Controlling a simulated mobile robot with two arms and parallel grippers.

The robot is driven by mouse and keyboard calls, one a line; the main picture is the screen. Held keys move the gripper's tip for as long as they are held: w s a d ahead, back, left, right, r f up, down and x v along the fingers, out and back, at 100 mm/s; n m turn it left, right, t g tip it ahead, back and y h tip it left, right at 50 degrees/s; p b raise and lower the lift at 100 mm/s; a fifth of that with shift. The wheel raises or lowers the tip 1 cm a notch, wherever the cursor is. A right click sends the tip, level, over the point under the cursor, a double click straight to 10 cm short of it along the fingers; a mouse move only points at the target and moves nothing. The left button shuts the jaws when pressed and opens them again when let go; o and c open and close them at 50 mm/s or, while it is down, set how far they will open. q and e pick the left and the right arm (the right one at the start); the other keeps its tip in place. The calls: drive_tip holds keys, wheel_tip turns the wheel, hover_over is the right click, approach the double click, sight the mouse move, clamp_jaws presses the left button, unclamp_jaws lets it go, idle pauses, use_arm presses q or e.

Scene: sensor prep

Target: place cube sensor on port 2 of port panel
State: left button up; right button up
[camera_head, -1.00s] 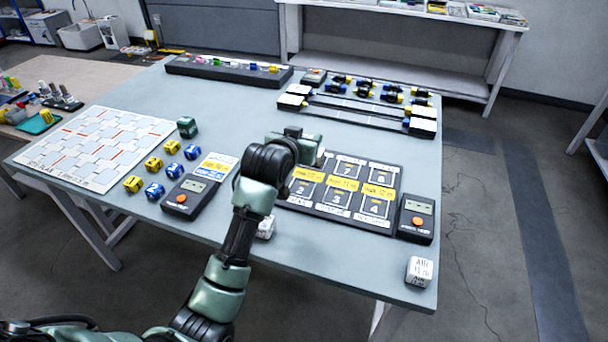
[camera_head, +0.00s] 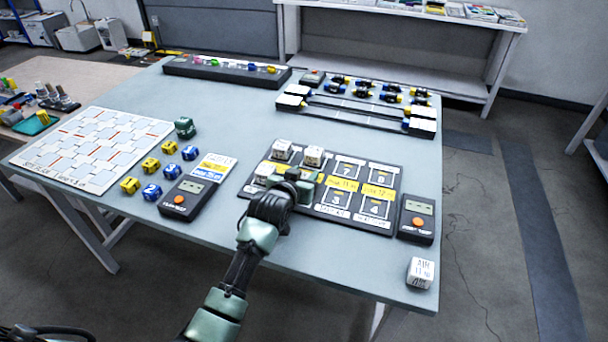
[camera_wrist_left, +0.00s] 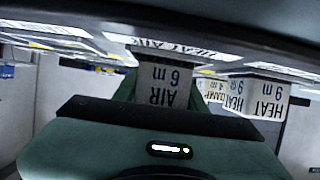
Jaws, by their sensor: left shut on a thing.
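The dark port panel (camera_head: 330,212) lies on the table, with white-outlined ports and yellow labels. My left gripper (camera_head: 300,184) is low over its front row, at the port 2 area, and hides that port. In the left wrist view it is shut on a white cube sensor (camera_wrist_left: 164,84) that reads "AIR 6m". In the head view the held cube is mostly hidden by the gripper. I cannot tell whether it touches the panel. My right gripper is not in view.
White cubes stand on the panel's left part: two at the back (camera_head: 281,150) (camera_head: 313,156) and one in front (camera_head: 264,174). Ports 3, 4, 7 and 8 look empty. A loose white cube (camera_head: 421,273) lies by the right edge. Meters (camera_head: 416,218) (camera_head: 186,199) flank the panel.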

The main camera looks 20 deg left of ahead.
use_arm(q)
drive_tip(key=o, duration=1.4)
drive_tip(key=shift+f, duration=0.1)
drive_tip(key=shift+c, duration=0.2)
drive_tip(key=shift+s+r, duration=0.15)
drive_tip(key=shift+r, duration=0.05)
drive_tip(key=v, duration=1.1)
drive_tip(key=shift+s+r+p, duration=0.2)
drive_tip(key=shift+s+p, duration=0.1)
drive_tip(key=shift+p, duration=0.1)
